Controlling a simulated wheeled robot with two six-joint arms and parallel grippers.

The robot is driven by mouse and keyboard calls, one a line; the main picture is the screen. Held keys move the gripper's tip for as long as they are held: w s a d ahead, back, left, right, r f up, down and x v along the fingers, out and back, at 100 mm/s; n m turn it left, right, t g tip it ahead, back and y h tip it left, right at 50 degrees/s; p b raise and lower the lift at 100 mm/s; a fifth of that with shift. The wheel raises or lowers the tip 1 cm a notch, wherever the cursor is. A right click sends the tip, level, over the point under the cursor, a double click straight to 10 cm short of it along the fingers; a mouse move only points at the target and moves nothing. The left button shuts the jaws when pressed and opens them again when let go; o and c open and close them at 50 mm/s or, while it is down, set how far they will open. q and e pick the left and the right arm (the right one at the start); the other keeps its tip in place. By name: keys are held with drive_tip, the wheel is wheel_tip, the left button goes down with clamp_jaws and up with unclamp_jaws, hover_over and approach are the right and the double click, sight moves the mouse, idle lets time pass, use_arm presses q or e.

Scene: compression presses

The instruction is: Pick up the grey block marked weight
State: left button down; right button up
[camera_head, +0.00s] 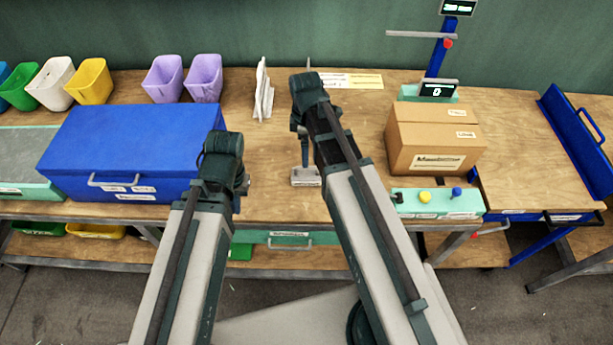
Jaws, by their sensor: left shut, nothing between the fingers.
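The grey block (306,177) sits on the wooden bench near its front edge, with a pale label on its front. My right arm reaches over the bench, and a narrow dark part that looks like my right gripper (303,152) points down just above the block. I cannot tell whether it touches the block or whether its fingers are open. My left gripper (243,184) is shut and empty, mostly hidden by its own wrist, between the blue case and the block. The block is apart from the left gripper.
A large blue case (130,145) stands left of my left wrist. A cardboard box (432,142) and a green button panel (438,203) stand to the right. Coloured bins (90,82) line the back left.

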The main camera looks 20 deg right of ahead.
drive_tip(key=b, duration=0.9)
hover_over(307, 174)
drive_tip(key=f, duration=0.8)
drive_tip(key=shift+s+a+f, duration=0.15)
drive_tip(key=shift+a+f, duration=0.1)
drive_tip(key=shift+f, duration=0.1)
drive_tip(key=shift+p, duration=0.3)
drive_tip(key=f+b, duration=0.5)
drive_tip(key=shift+w+d+f, duration=0.15)
drive_tip(key=shift+w+d, duration=0.05)
clamp_jaws()
